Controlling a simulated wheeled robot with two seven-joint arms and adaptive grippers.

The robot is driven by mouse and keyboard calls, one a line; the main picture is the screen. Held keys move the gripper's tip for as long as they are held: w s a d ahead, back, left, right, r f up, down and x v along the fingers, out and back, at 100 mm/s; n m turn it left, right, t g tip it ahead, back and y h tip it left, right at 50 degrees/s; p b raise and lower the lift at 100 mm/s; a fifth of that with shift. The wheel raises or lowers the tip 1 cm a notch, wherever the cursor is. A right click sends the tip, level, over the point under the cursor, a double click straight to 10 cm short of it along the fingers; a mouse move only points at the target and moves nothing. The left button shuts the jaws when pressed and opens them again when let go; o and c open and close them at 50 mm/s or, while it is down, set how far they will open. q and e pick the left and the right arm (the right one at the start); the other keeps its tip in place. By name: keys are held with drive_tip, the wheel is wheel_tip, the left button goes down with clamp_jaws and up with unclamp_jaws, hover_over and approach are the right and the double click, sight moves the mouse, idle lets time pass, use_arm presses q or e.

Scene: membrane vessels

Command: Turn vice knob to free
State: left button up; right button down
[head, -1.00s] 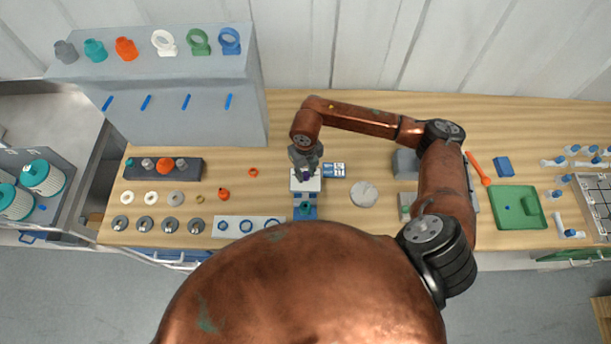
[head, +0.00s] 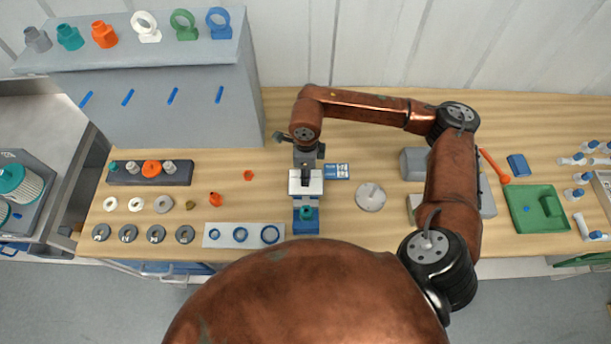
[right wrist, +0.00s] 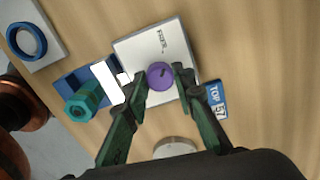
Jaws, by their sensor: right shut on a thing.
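The vice has a pale top plate (right wrist: 150,45) with lettering that seems to read "FREE", a purple knob (right wrist: 160,76) with a dark mark, and a blue body (right wrist: 68,82). A teal hexagonal part (right wrist: 82,101) sits at its blue end. In the head view the vice's pale top (head: 313,186) and the teal part (head: 306,212) are at the middle of the bench. My right gripper (right wrist: 160,78) is shut on the purple knob, one finger on each side. In the head view the right gripper (head: 306,172) is above the vice and hides the knob. My left gripper is not in view.
A blue-and-white card (head: 337,171) lies just right of the vice, and a round grey disc (head: 370,197) beyond it. A white panel with blue rings (head: 244,235) lies to the left. A dark rack (head: 130,174) and several loose rings are farther left.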

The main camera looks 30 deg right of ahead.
drive_tip(key=shift+n+b, duration=0.65)
drive_tip(key=shift+n, duration=0.35)
drive_tip(key=c, duration=1.6)
unclamp_jaws()
wheel_tip(320, 180, up, 12)
